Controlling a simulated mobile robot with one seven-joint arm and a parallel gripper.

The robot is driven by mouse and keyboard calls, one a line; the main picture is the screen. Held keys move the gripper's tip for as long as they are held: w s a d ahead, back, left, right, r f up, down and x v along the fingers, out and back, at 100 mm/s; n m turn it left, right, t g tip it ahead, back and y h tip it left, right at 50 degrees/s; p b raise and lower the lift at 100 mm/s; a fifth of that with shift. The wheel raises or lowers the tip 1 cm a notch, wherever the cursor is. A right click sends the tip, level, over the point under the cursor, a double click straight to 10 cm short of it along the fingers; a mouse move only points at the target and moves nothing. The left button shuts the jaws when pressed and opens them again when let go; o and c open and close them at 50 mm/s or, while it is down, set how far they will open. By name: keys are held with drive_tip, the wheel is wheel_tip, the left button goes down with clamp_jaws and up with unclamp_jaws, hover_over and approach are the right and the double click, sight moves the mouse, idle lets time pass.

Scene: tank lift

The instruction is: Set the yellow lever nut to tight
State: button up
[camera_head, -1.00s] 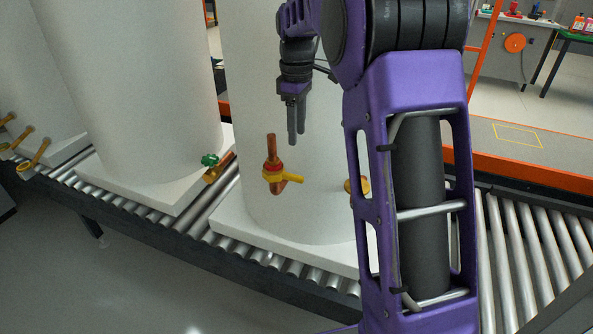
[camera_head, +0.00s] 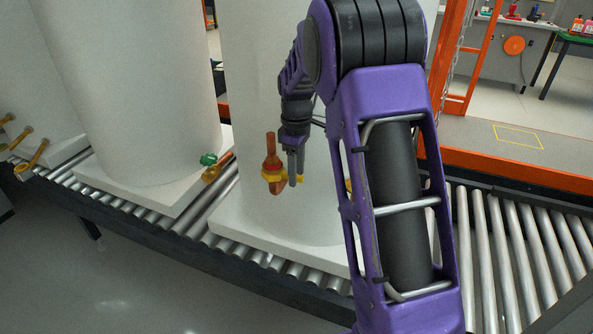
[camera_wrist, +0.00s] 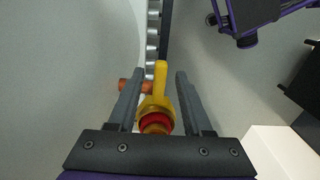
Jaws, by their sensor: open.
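The yellow lever nut (camera_head: 270,176) sits on a copper pipe fitting (camera_head: 270,145) on the front of the white tank (camera_head: 290,218). In the wrist view the yellow lever nut (camera_wrist: 154,107) shows its lever pointing up the picture, with a red ring (camera_wrist: 156,122) at its near side. My gripper (camera_head: 296,184) points down at the fitting. In the wrist view my gripper (camera_wrist: 159,82) is open, with one finger on each side of the nut and its lever. I see gaps between the fingers and the lever, so it is not gripped.
The tank stands on a white base on a roller conveyor (camera_head: 240,250). Another white tank with a green valve (camera_head: 208,160) stands to the left. A second yellow fitting (camera_head: 349,186) is mostly hidden behind my arm. Orange framing (camera_head: 510,172) lies behind the conveyor.

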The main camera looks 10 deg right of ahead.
clamp_jaws()
idle(1.3)
